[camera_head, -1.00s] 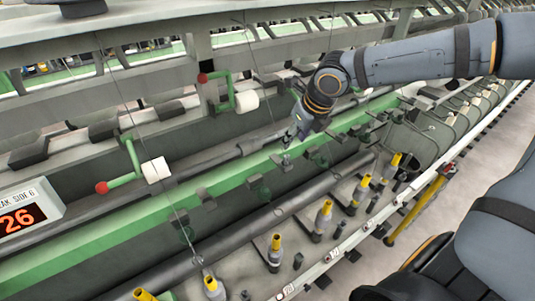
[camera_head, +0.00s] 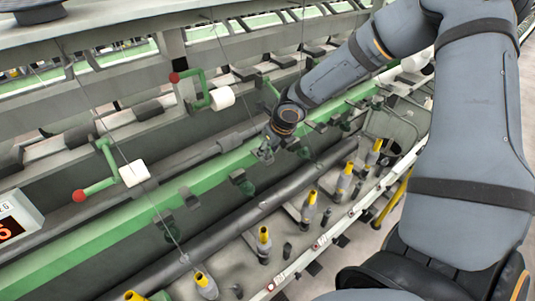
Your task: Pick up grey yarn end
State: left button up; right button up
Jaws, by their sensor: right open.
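My right gripper (camera_head: 265,153) hangs over the green rail (camera_head: 210,172), at the end of my arm coming in from the upper right. Its fingers are small and partly merge with the rail in the view; it is open, and I see nothing held in it. A thin grey yarn (camera_head: 125,158) runs slantwise down the left half to the bobbin row, well to the left of the gripper. A second thin line (camera_head: 223,50) runs down behind the white roller toward the gripper. I cannot make out a loose grey yarn end. My left gripper is not in view.
Several yellow-topped bobbins (camera_head: 264,240) stand in a row along the front rail. Green levers with red knobs (camera_head: 79,196) and white rollers (camera_head: 222,98) stick out above the green rail. A display box (camera_head: 14,222) sits at the left edge. My arm covers much of the right side.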

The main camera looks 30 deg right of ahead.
jog(key=shift+w+a+f, duration=0.15)
jog(key=shift+w, duration=0.1)
jog(key=shift+s, duration=0.25)
jog(key=c, duration=0.9)
jog(key=shift+o, duration=0.2)
jog(key=shift+w+r, duration=0.1)
jog(key=shift+r, duration=0.1)
jog(key=shift+r, duration=0.35)
jog(key=s+a+r+b, duration=0.3)
jog(key=s+r+b, duration=0.3)
jog(key=s+r, duration=0.6)
jog(key=shift+s+a, duration=0.3)
jog(key=shift+s, duration=0.55)
